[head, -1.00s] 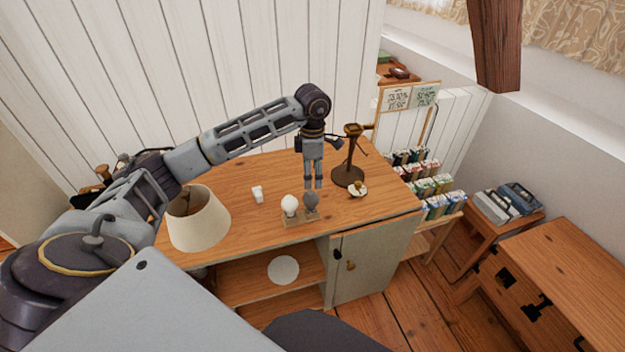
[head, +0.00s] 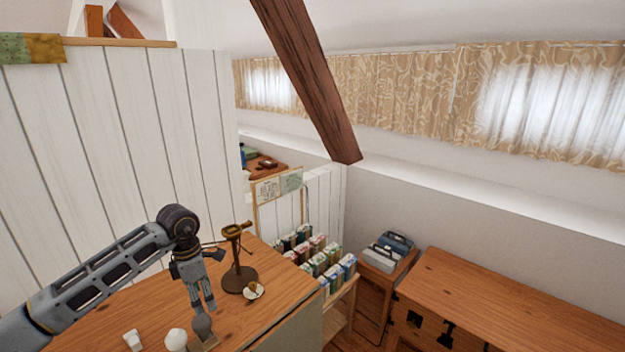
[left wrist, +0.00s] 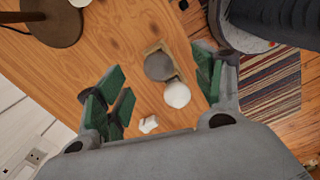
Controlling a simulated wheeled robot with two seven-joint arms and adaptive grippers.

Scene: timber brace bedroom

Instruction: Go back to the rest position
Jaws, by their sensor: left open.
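My left gripper (head: 203,306) is open and empty above the cabinet's wooden top (head: 110,312). Its fingers point down over a grey bulb (head: 202,325). In the head view, the white bulb (head: 176,340) stands left of the grey one. I cannot tell the exact gap from fingertips to bulb. My right gripper is not in view.
A dark brown stand (head: 238,278) and a small white dish (head: 253,291) are right of the gripper. A small white piece (head: 132,340) lies at left. A rack of small boxes (head: 320,258) and a wooden bench (head: 490,300) stand further right. A timber brace (head: 310,85) slants above.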

